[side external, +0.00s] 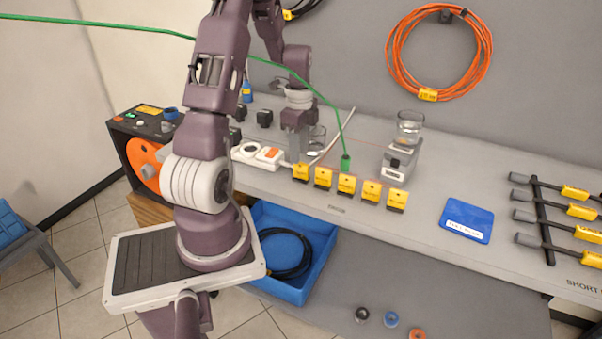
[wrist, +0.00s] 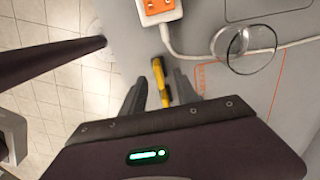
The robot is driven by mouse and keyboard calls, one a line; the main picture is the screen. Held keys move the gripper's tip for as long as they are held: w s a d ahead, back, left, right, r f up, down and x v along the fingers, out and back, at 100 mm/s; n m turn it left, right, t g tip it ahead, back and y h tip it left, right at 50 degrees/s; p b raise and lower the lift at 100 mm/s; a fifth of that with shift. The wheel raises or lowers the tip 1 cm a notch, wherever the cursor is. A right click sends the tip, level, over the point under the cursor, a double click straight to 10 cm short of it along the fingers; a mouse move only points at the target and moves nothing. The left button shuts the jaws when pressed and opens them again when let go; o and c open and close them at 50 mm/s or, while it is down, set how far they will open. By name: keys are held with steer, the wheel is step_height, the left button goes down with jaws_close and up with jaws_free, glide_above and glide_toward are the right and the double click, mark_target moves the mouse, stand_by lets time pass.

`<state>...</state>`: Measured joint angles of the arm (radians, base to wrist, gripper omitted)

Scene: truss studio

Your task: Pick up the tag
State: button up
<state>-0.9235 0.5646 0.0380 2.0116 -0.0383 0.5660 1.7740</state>
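The leftmost yellow tag (side external: 300,173) is right below my gripper (side external: 297,156). In the wrist view one yellow tag (wrist: 158,72), seen nearly edge-on, lies between the two dark fingers of my gripper (wrist: 158,80). The fingers are open, with a gap on each side of the tag. I cannot tell how far down the tag they reach. The other tags, such as the one at the middle of the row (side external: 346,185), stand to the right.
A white power strip (side external: 257,154) with an orange switch and a clear glass (wrist: 250,47) stand close behind. A green cable ends in a green plug (side external: 345,162) just right. A blue pad (side external: 466,220) lies further right. A blue bin (side external: 293,288) is below the bench.

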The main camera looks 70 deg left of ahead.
mark_target(301, 178)
steer(key=f, duration=0.5)
steer(key=shift+w+d+f, duration=0.1)
steer(key=shift+d+f, duration=0.15)
steer(key=shift+f, duration=0.15)
steer(key=shift+c, duration=0.5)
jaws_close()
steer(key=shift+r, duration=0.1)
